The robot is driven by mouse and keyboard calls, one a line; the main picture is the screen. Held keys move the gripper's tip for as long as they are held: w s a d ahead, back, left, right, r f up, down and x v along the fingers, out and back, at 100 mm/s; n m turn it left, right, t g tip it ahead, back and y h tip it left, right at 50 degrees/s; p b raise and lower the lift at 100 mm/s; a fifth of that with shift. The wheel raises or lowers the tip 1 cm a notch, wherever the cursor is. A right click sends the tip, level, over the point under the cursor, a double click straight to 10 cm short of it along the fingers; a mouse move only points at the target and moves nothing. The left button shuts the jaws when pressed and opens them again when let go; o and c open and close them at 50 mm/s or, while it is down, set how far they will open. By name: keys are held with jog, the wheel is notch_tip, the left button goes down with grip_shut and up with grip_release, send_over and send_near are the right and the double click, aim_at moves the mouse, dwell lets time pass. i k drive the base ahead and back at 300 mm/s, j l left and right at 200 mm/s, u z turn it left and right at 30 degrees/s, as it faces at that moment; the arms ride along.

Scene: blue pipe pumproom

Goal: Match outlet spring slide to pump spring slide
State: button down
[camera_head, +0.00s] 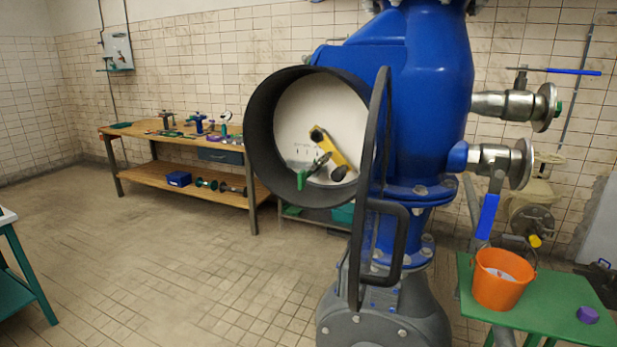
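A large blue pump or pipe body (425,90) stands at centre right on a grey base (385,318). A round black housing (262,140) on its left side faces me, open at the front. Inside its white face (325,105) are a yellow bar (330,150) with dark round ends, tilted down to the right, and a green-tipped dark piece (313,170) crossing near its lower part. Small marks show left of the bar. I cannot tell which parts are the outlet and pump spring slides. My gripper is not in view.
A black upright frame with a handle (403,243) stands edge-on beside the housing. Two valves have blue levers: upper horizontal (573,71), lower hanging (488,217). A green table (545,312) holds an orange bucket (500,283). A wooden workbench (150,138) stands back left; floor between is clear.

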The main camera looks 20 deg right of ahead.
aim_at(303, 175)
jog(key=z, duration=3)
jog(key=u, duration=3)
jog(key=i+j+z, duration=0.1)
jog(key=j+z, duration=0.4)
jog(key=j, duration=0.15)
jog(key=i+j, duration=0.45)
jog(key=j+z, duration=0.05)
jog(key=j, duration=0.05)
